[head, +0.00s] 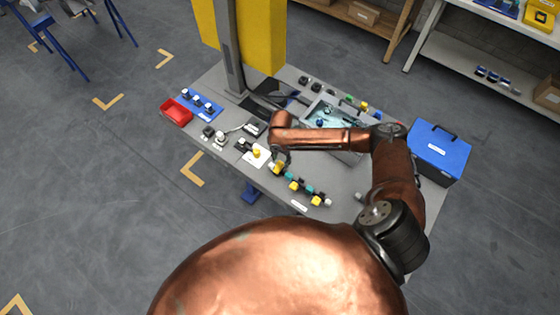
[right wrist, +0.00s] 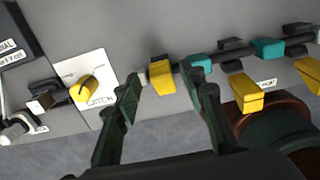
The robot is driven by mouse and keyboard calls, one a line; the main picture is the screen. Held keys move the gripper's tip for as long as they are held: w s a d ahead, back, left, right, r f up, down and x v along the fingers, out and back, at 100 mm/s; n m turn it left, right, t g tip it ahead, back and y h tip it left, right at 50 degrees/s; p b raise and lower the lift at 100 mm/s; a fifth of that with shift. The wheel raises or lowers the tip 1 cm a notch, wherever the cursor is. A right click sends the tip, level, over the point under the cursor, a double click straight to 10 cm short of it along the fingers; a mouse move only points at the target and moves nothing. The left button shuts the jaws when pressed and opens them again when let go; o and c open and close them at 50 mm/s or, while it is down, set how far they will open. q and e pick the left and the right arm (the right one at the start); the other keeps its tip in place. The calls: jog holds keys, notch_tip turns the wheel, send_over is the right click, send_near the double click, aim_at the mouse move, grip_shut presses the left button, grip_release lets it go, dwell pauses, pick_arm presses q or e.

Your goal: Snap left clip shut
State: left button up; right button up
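A row of yellow clips and teal pieces on a dark rail runs along the table's front edge. The leftmost yellow clip (right wrist: 162,84) is between the fingertips of my right gripper (right wrist: 163,76) in the right wrist view. In the head view this clip (head: 277,169) is partly hidden by my right gripper (head: 281,158). The fingers are spread, with a gap on both sides of the clip. A middle yellow clip (right wrist: 246,93) sticks out toward the camera, and another yellow clip (right wrist: 308,73) is at the right edge. My left gripper is not in view.
A white plate with a yellow knob (right wrist: 84,88) lies left of the clips. A grey tray (head: 345,153) and a blue case (head: 440,152) stand behind and right. A red bin (head: 176,112) is at the table's left. Teal pieces (right wrist: 198,64) sit close to my right finger.

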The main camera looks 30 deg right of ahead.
jog(key=shift+f, duration=0.85)
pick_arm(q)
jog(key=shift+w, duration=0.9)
pick_arm(e)
jog(key=shift+c, duration=0.4)
jog(key=c, duration=0.5)
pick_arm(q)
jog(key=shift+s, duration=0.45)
pick_arm(e)
grip_shut()
